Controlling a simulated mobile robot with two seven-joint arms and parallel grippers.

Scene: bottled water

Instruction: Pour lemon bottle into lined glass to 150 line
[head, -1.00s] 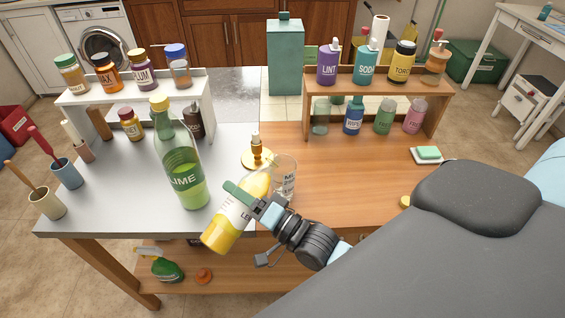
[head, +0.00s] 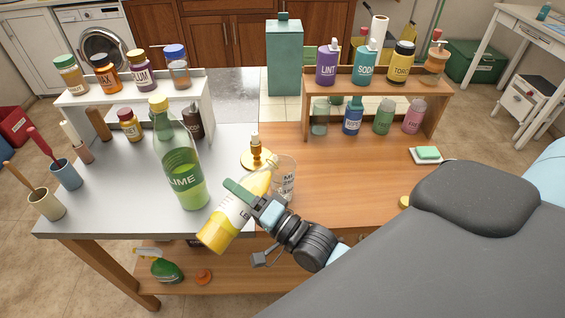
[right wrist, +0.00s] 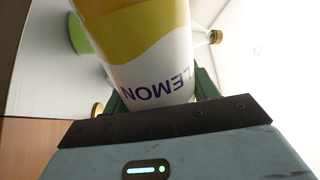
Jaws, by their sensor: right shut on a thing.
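The lemon bottle (head: 217,234), with yellow contents and a white label, is tilted over the table's front edge. Its base points down and left, and its upper end leans up and right toward the glass. My right gripper (head: 246,198) is shut around its body. In the right wrist view the bottle (right wrist: 150,40) fills the top middle, its LEMON lettering upside down. The lined glass (head: 285,182) stands upright on the wooden top, partly behind the bottle and gripper. It looks clear; its level cannot be read. The bottle's mouth is hard to make out. My left gripper is not in view.
A tall lime bottle (head: 187,175) stands close left of the lemon bottle. Racks of bottles (head: 146,88) and (head: 375,78) line the back. The wooden top right of the glass is mostly clear.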

